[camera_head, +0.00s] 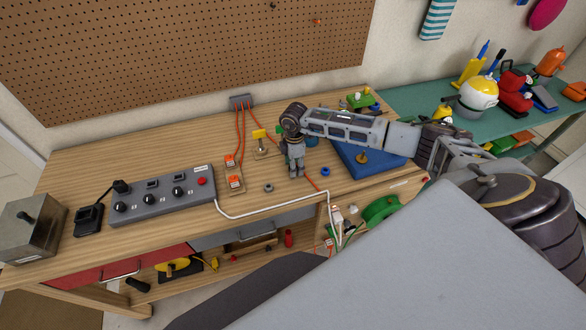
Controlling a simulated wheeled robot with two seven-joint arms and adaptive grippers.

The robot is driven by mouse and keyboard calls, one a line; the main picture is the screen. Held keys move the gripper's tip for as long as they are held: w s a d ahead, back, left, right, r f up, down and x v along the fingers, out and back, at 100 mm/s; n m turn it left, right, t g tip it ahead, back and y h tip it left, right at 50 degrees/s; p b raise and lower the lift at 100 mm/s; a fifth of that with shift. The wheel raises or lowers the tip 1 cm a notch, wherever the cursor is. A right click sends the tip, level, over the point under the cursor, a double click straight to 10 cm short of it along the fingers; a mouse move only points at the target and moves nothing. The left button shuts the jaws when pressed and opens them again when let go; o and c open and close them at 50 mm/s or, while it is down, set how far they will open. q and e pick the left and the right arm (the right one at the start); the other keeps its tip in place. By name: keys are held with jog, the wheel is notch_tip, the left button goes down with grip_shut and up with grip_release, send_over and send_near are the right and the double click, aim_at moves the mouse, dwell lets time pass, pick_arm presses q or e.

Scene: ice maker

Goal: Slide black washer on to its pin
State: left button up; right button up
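My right gripper (296,173) points down at the wooden workbench, right of the middle, with its arm coming in from the right. The fingers are small in view, so I cannot tell whether they are open or hold anything. No clearly black washer can be picked out. A dark grey ring or nut (268,187) lies on the bench left of the gripper. A blue ring (325,171) lies to its right. A blue board (350,162) with a brass-coloured peg (362,157) sits partly under my forearm. I cannot tell which pin matches. My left gripper is out of view.
A grey control box (160,203) with knobs and a red button stands on the bench's left part. Orange-and-white connectors (235,182), red cables and a yellow-topped switch (260,141) stand near the gripper. A white cable (270,215) runs along the front. The back left bench is clear.

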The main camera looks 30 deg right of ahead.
jog(key=c, duration=0.8)
jog(key=shift+r, duration=0.15)
notch_tip(320, 180, up, 10)
jog(key=b, duration=0.1)
jog(key=shift+b, duration=0.4)
jog(key=shift+s+f, duration=0.15)
jog(key=shift+f, duration=0.1)
jog(key=shift+s+a+p, duration=0.4)
jog(key=shift+a+p, duration=0.2)
jog(key=shift+p, duration=0.15)
